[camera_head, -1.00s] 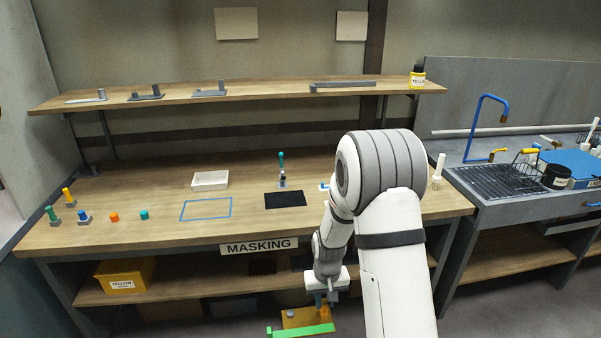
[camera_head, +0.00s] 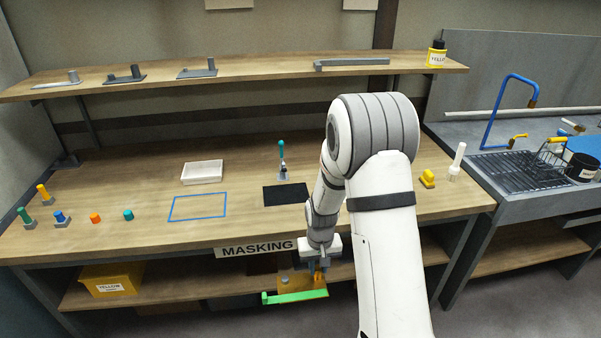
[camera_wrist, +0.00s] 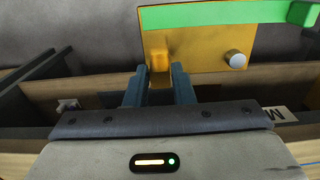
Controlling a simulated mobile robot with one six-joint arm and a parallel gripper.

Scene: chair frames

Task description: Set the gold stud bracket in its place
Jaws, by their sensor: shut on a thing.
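The gold stud bracket is a flat gold plate (camera_head: 306,285) with a small grey stud (camera_wrist: 235,59) and a green strip (camera_head: 294,297) along one edge. My gripper (camera_head: 318,272) is shut on an upright gold tab (camera_wrist: 160,62) of the bracket. The bracket hangs in front of the bench, below the MASKING label. In the wrist view the two blue-grey fingers (camera_wrist: 159,85) close on the tab, with the plate (camera_wrist: 195,45) beyond them.
Grey brackets (camera_head: 197,72) lie on the shelf above. The bench's front middle is clear.

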